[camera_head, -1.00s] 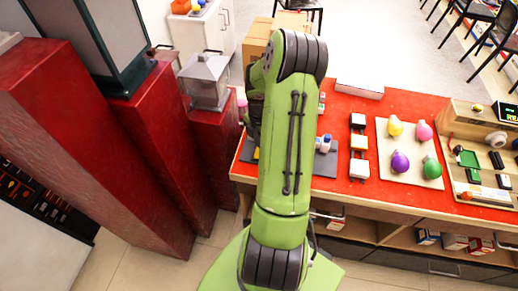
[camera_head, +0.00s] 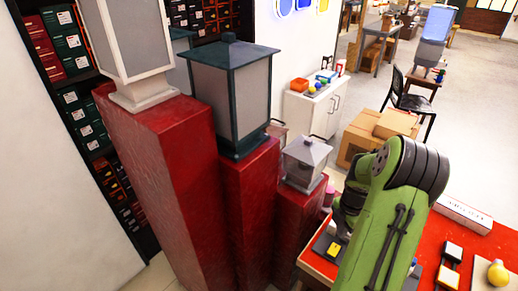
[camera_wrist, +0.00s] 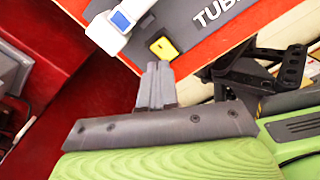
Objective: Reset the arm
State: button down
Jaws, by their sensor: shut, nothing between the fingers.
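My green arm (camera_head: 385,225) rises at the lower right of the head view, bent at a dark-banded joint. In that view its gripper end is mostly hidden behind the arm, near the left end of the red table. In the wrist view my gripper (camera_wrist: 157,85) shows as two grey fingers pressed together, with nothing between them. Beyond the fingertips lie a grey mat (camera_wrist: 180,22) with partly visible lettering, a yellow piece (camera_wrist: 164,48) and a white-and-blue item (camera_wrist: 122,20). I cannot tell how far above them the fingers are.
Red pedestals (camera_head: 165,165) bearing lanterns (camera_head: 235,95) stand left of my arm. The red table (camera_head: 443,232) holds a yellow bulb (camera_head: 497,273). Cardboard boxes (camera_head: 372,135), a white cabinet (camera_head: 313,108) and a black chair (camera_head: 412,100) stand behind. Open floor lies at the upper right.

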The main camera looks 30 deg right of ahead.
jog(key=w+a+r+m+t+h, duration=0.25)
jog(key=a+r+m, duration=0.45)
jog(key=a+r, duration=0.95)
jog(key=s+a+r+m+t+y, duration=0.1)
jog(key=s+a+r+m, duration=0.2)
jog(key=a, duration=0.4)
jog(key=s+a+r+m+t+y, duration=0.1)
jog(key=s+a+r+m+t, duration=0.1)
jog(key=s+a+r+m, duration=0.2)
jog(key=s+a+m, duration=0.2)
jog(key=s+a, duration=0.1)
jog(key=s, duration=0.1)
jog(key=shift+s+m, duration=0.2)
jog(key=shift+m, duration=0.1)
jog(key=shift+a+r+y, duration=0.15)
jog(key=shift+y, duration=0.1)
